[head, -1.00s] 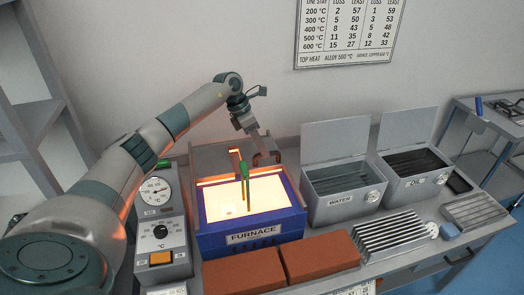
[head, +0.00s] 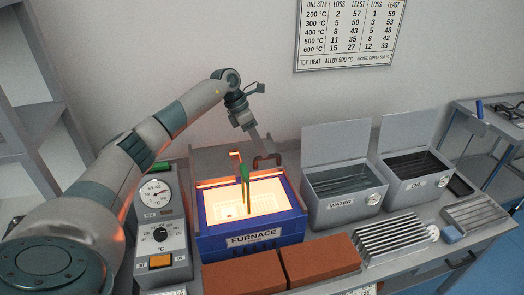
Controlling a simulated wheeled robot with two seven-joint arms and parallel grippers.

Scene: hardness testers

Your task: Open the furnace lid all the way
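The blue furnace (head: 252,239) stands on the bench with its top open and a bright glowing chamber showing. Its lid (head: 215,161) looks like the grey panel raised behind the chamber, leaning back toward the wall. My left gripper (head: 266,155) reaches down from above at the right part of the lid, by a dark bracket-like shape. Whether its fingers are open, or touch the lid, is too small to tell. A green, thin upright thing (head: 245,172) with yellowish lower ends stands in front of the lid, over the chamber. My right gripper is not in view.
A control box with a dial (head: 160,238) stands left of the furnace. Two red-brown bricks (head: 320,263) lie in front. The water tank (head: 341,207) and oil tank (head: 416,186), lids raised, stand to the right, with a ribbed rack (head: 393,238) before them.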

